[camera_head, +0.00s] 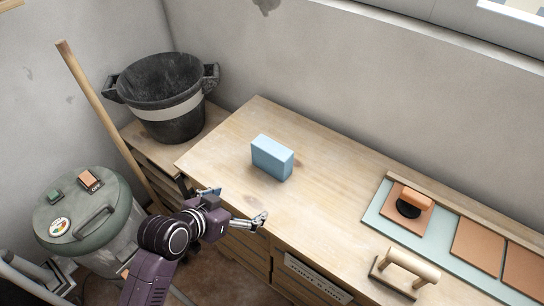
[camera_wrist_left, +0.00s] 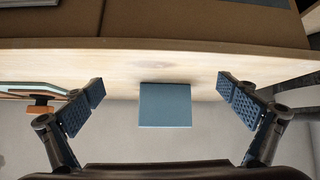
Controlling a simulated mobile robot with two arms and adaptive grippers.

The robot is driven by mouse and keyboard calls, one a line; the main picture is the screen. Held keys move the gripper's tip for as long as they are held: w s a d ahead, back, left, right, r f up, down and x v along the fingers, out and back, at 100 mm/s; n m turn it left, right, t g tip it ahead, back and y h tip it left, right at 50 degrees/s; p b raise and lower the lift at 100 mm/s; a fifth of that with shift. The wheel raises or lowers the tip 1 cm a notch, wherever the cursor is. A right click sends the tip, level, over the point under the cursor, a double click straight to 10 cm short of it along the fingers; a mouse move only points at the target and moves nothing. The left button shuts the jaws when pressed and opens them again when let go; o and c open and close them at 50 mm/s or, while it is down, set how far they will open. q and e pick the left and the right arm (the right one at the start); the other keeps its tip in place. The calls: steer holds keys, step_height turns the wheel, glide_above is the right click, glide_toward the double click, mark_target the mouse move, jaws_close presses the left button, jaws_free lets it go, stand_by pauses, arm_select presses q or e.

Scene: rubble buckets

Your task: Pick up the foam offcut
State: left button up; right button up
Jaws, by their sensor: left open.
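The foam offcut is a light blue block (camera_head: 272,158) standing on the wooden bench top (camera_head: 330,190), towards its left end. In the left wrist view the blue block (camera_wrist_left: 165,105) sits between the two fingers, farther away than the fingertips. My left gripper (camera_head: 236,205) is open and empty at the front edge of the bench, apart from the block. It also shows in the left wrist view (camera_wrist_left: 160,100) with its pads wide apart. My right gripper is not in view.
A black bucket (camera_head: 170,112) with a pale band stands at the back left. A lidded grey-green bin (camera_head: 90,215) and a wooden pole (camera_head: 105,115) are at the left. A mint board (camera_head: 445,245) with tiles and a wooden-handled tool (camera_head: 410,268) lie at the right. Bench around the block is clear.

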mark_target(266, 152)
arm_select(q)
steer(key=w+d+r+t+h, duration=0.1)
steer(key=w+r, duration=0.1)
steer(key=w, duration=0.1)
steer(key=w+d+r+m+h, duration=0.1)
steer(key=w+d+r, duration=0.1)
steer(key=w, duration=0.1)
steer(key=w+d+r+t, duration=0.1)
steer(key=w+d+r, duration=0.1)
steer(key=w, duration=0.2)
steer(key=shift+r+t+h, duration=0.3)
steer(key=shift+r+h, duration=0.1)
steer(key=shift+p+x, duration=0.45)
steer(key=shift+x, duration=2.8)
steer(key=shift+a, duration=0.1)
steer(key=c, duration=0.8)
